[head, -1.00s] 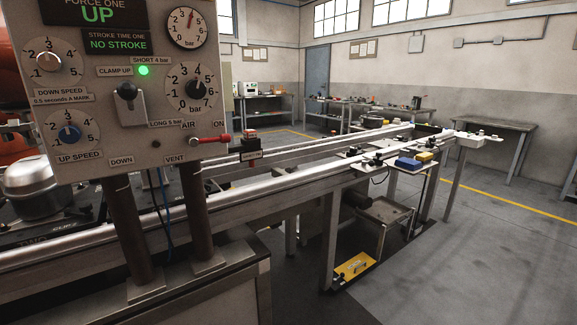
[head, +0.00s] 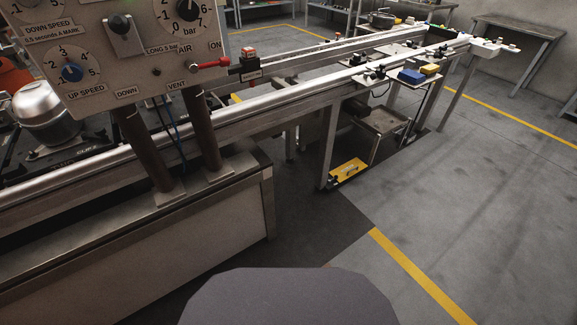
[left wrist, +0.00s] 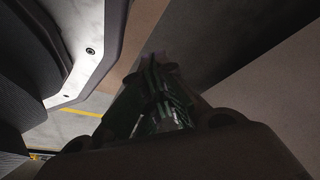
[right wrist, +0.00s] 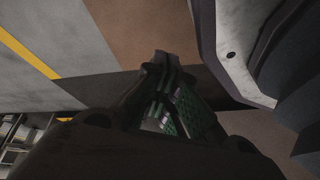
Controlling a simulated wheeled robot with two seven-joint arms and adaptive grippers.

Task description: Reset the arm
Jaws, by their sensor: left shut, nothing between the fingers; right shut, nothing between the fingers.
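My left gripper (left wrist: 158,85) shows in the left wrist view, with its dark fingers and green pads closed together and nothing between them. My right gripper (right wrist: 168,80) shows in the right wrist view, also shut and empty. Both hang over bare floor, next to pale curved parts of my own body. Neither gripper nor arm shows in the head view. A dark rounded part of my own body fills the bottom middle there.
A control panel (head: 95,90) with dials and a red-handled lever (head: 210,64) stands at left on two posts. A silver compressor (head: 42,105) sits behind it. A conveyor rail (head: 260,108) runs to the back right. A yellow box (head: 347,171) lies below it. The floor at right is clear.

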